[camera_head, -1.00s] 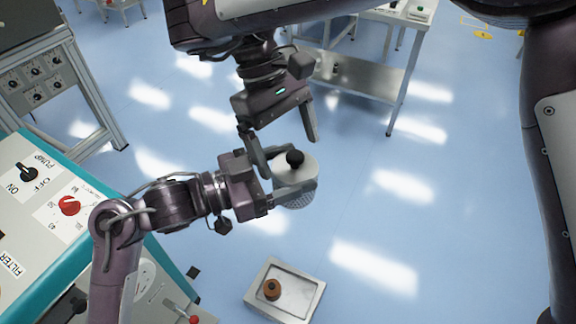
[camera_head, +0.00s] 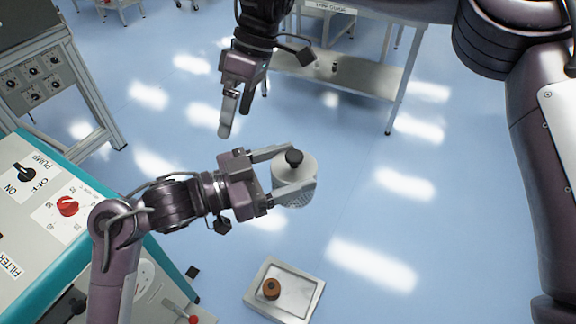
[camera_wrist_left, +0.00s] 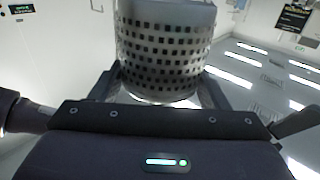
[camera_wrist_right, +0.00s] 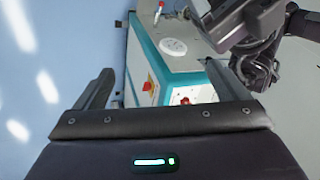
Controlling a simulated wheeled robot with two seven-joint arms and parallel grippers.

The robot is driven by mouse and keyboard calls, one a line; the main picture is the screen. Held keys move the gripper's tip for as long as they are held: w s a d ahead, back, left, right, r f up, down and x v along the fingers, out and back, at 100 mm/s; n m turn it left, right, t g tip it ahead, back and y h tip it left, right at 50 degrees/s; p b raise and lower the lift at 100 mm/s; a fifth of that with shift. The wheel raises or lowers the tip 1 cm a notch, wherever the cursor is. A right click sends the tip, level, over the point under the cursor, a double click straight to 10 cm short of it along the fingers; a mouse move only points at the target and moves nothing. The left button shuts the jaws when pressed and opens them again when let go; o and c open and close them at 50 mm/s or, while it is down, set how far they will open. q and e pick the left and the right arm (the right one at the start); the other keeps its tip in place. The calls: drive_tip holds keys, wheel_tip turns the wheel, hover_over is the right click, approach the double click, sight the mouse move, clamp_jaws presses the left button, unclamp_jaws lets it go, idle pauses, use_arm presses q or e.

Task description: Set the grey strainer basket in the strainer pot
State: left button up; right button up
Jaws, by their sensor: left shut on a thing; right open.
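The grey strainer basket (camera_head: 301,196) has a perforated wall, a pale top and a black knob. My left gripper (camera_head: 294,171) is shut on it and holds it in the air over the floor. In the left wrist view the basket's perforated side (camera_wrist_left: 165,52) stands between the fingers. My right gripper (camera_head: 235,122) is open and empty, apart from the basket, above and to its left in the head view. In the right wrist view its fingers (camera_wrist_right: 165,90) are spread with nothing between them. I cannot make out the strainer pot for certain.
A teal-edged machine (camera_head: 75,260) with a pump switch and red knob stands at the left. A grey tray (camera_head: 312,284) holding a small brown piece (camera_head: 271,289) lies below the basket. A metal table (camera_head: 370,85) stands behind.

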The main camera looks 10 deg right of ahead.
drive_tip(key=w+a+f+n+y, duration=0.3)
drive_tip(key=a+f+y, duration=0.6)
drive_tip(key=a+f, duration=0.6)
drive_tip(key=d+f+m+t+h, duration=0.1)
drive_tip(key=d+f+m+t, duration=0.25)
drive_tip(key=f, duration=0.65)
drive_tip(key=w+d+f+m+t+h, duration=0.1)
drive_tip(key=d+f+m+t, duration=0.15)
drive_tip(key=d+f, duration=0.45)
drive_tip(key=d+f+m+t, duration=0.3)
drive_tip(key=f+t, duration=0.1)
drive_tip(key=f, duration=0.8)
drive_tip(key=s+d+f+m+g+h, duration=0.1)
drive_tip(key=s+d+f+m+h, duration=0.15)
drive_tip(key=s+d+f, duration=0.6)
drive_tip(key=s+d+f+m+h, duration=0.2)
drive_tip(key=s+d+f+h, duration=0.3)
drive_tip(key=s+f, duration=0.6)
drive_tip(key=s+d+f+g+h, duration=0.1)
drive_tip(key=s+d+f, duration=0.2)
drive_tip(key=s, duration=0.6)
drive_tip(key=s+d+f+m+g+h, duration=0.1)
drive_tip(key=s+d+f, duration=0.3)
drive_tip(key=s, duration=0.5)
drive_tip(key=s+d+f+g+h, duration=0.1)
drive_tip(key=s+d+f+g, duration=0.2)
drive_tip(key=s+d, duration=0.4)
drive_tip(key=s, duration=0.2)
drive_tip(key=shift+s+f, duration=0.2)
drive_tip(key=shift+s, duration=0.15)
